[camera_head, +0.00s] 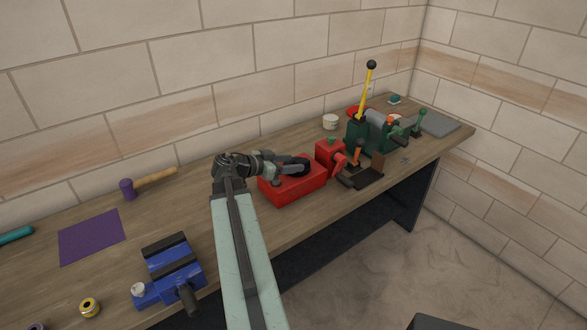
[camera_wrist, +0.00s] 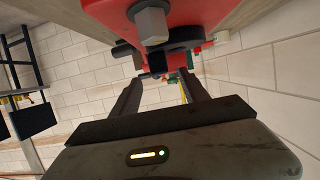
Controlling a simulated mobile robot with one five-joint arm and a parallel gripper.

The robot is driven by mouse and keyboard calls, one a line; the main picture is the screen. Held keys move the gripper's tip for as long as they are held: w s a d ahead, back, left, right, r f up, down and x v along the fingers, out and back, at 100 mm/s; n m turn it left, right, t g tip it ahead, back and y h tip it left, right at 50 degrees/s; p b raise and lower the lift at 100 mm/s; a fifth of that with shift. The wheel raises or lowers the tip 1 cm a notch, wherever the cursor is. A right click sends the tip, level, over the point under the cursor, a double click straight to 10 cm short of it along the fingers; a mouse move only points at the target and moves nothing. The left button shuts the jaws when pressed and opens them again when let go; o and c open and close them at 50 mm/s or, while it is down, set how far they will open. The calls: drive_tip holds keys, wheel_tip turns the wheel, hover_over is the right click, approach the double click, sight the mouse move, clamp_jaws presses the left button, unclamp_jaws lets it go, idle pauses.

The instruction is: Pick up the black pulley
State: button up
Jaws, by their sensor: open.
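The black pulley appears to be the dark round disc (camera_head: 299,166) at the top of a red machine (camera_head: 293,190) on the workbench. In the wrist view a dark disc (camera_wrist: 187,38) shows beside the red body, and a grey hex bolt head (camera_wrist: 151,22) stands in front of it. I cannot tell whether this disc is the same part. My gripper (camera_head: 287,170) is over the red machine, close beside the dark disc. In the wrist view my gripper (camera_wrist: 160,82) has its two fingers apart, with no object clearly held. Small dark parts (camera_wrist: 157,64) show beyond the gap between them.
The wooden bench (camera_head: 205,205) runs along a block wall. To the right stand a red vise-like tool (camera_head: 327,153) and a green machine with a yellow lever (camera_head: 366,92). To the left are a blue vise (camera_head: 172,268), a purple mat (camera_head: 91,237) and a mallet (camera_head: 128,189).

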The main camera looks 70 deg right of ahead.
sight(298, 163)
drive_tip(key=b+x, duration=0.2)
drive_tip(key=x, duration=0.3)
drive_tip(key=shift+s+d+f, duration=0.15)
drive_tip(key=shift+d+f, duration=0.15)
drive_tip(key=shift+r, duration=0.1)
clamp_jaws()
